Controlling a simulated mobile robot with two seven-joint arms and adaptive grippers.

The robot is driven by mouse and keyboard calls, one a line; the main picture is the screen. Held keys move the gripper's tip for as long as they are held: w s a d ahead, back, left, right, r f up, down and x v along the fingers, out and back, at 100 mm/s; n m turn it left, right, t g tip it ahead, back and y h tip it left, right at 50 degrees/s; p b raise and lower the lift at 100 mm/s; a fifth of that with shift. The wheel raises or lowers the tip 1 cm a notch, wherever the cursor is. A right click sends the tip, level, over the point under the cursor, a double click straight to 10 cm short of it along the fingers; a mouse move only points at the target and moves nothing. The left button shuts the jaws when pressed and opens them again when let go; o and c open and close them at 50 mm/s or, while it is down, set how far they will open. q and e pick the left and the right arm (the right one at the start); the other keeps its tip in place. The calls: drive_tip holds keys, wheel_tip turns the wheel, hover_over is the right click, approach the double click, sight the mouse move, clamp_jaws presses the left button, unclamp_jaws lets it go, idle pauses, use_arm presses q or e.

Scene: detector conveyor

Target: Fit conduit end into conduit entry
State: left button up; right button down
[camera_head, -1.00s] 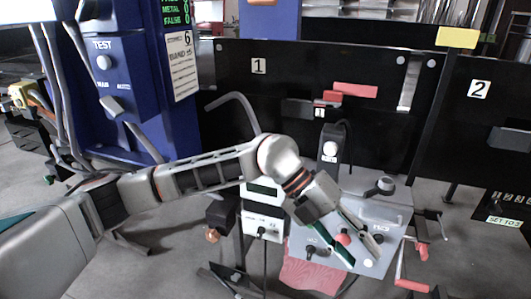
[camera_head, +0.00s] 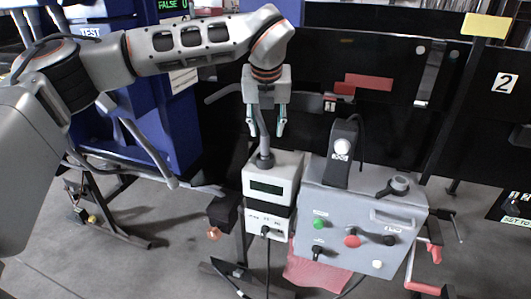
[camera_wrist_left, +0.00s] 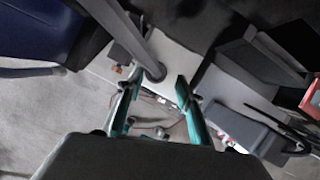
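The grey conduit (camera_head: 226,92) curves in from the left and runs down to a dark round entry (camera_head: 264,159) on top of the pale box with a display (camera_head: 270,187). Its lower end meets this entry; how deep it sits I cannot tell. In the left wrist view, the conduit (camera_wrist_left: 128,38) runs to the entry (camera_wrist_left: 155,72) beyond the open fingers (camera_wrist_left: 158,108). My right gripper is not in view.
A grey control box (camera_head: 365,215) with buttons stands just right of the pale box. A dark upright unit (camera_head: 342,150) stands on it. A blue cabinet (camera_head: 165,125) is at left and black panels (camera_head: 395,120) stand behind. Red handles (camera_head: 425,288) are at lower right.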

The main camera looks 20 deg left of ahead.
sight(265, 135)
use_arm(q)
drive_tip(key=x, duration=0.5)
drive_tip(key=shift+a+f+p, duration=0.2)
drive_tip(key=shift+p, duration=0.15)
clamp_jaws()
